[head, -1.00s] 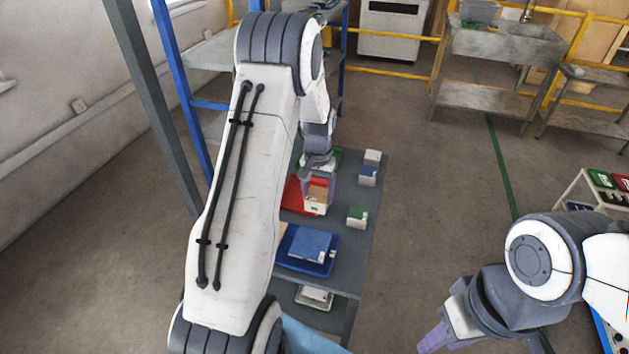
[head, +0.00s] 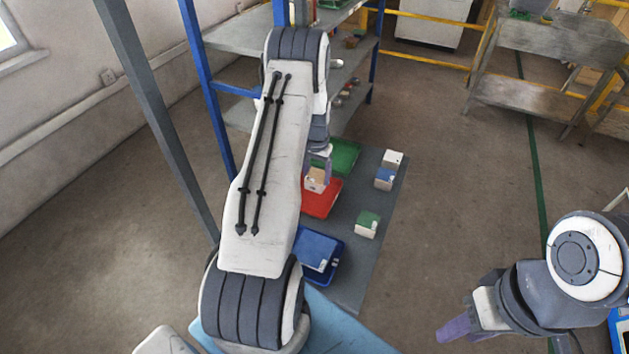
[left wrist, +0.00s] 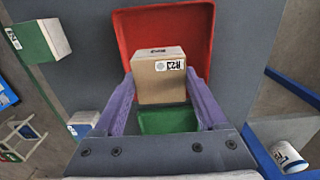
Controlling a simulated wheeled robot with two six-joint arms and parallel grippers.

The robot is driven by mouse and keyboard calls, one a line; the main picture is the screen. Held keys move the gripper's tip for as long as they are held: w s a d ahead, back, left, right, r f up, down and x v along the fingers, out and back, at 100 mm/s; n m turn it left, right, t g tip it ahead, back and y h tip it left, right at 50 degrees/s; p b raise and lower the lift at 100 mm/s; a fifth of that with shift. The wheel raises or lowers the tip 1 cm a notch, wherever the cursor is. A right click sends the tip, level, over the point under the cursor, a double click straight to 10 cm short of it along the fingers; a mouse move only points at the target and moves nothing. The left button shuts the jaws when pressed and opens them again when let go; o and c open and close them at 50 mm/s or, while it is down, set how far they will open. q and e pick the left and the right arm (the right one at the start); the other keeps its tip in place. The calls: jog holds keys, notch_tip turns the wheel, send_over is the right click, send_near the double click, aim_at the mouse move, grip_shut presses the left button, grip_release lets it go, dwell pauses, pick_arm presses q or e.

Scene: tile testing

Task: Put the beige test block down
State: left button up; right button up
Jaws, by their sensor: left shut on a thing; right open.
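The beige test block (head: 315,181) is a small cube with a printed label. It shows between the two purple fingers of my left gripper (left wrist: 160,100) in the left wrist view (left wrist: 159,82). The gripper is shut on it. In the head view my left gripper (head: 318,168) and the block are over the far part of the red tray (head: 322,202); I cannot tell whether the block touches the tray. The red tray also lies behind the block in the left wrist view (left wrist: 160,28). My right gripper (head: 456,331) is open and empty at the lower right, away from the table.
A green tray (head: 346,152) lies beyond the red one; a blue tray (head: 332,262) with a blue piece lies nearer. White-sided blocks, one green-topped (head: 368,222), one blue-topped (head: 385,178) and one pale (head: 393,158), stand along the right side. Blue shelf posts (head: 207,100) rise at left.

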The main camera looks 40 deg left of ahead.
aim_at(314, 182)
pick_arm(q)
jog(key=shift+a+f, duration=0.35)
jog(key=shift+a, duration=0.25)
notch_tip(314, 182, down, 3)
jog(key=shift+f+p, duration=0.15)
jog(key=shift+p, duration=0.4)
jog(key=shift+f, duration=0.25)
jog(key=shift+f, duration=0.1)
